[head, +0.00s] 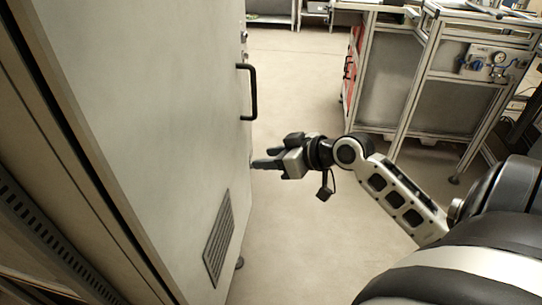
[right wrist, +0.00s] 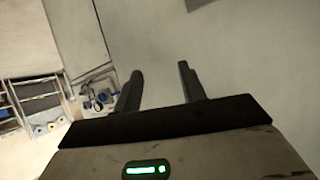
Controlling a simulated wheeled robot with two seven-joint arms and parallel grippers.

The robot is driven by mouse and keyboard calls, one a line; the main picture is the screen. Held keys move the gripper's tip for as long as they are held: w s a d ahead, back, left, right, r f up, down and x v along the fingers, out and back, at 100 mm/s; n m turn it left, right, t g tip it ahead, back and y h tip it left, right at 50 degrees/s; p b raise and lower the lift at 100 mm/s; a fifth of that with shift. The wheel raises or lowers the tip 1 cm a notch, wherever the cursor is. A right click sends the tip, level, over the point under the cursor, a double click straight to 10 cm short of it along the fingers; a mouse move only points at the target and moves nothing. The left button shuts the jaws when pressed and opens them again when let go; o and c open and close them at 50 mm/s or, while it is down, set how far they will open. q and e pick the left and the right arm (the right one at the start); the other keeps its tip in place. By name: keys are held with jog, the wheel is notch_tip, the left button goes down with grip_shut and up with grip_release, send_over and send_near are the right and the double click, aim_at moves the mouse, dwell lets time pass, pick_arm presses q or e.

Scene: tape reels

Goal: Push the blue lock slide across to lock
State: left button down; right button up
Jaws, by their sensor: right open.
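A tall grey cabinet door (head: 150,110) fills the left of the head view, with a black handle (head: 252,92) near its right edge. Small metal fittings (head: 244,38) show above the handle at the door's edge, too small to make out. I cannot pick out a blue lock slide in either view. My right gripper (head: 262,158) is below the handle, its fingers pointing left at the door's edge; I cannot tell if they touch it. In the right wrist view the gripper (right wrist: 160,72) is open and empty before a plain grey surface (right wrist: 240,65). My left gripper is not in view.
A vent grille (head: 217,238) is low on the door. A metal-framed bench (head: 400,75) with a gauge panel (head: 490,64) stands at the back right. Pale floor (head: 300,85) between cabinet and bench is clear.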

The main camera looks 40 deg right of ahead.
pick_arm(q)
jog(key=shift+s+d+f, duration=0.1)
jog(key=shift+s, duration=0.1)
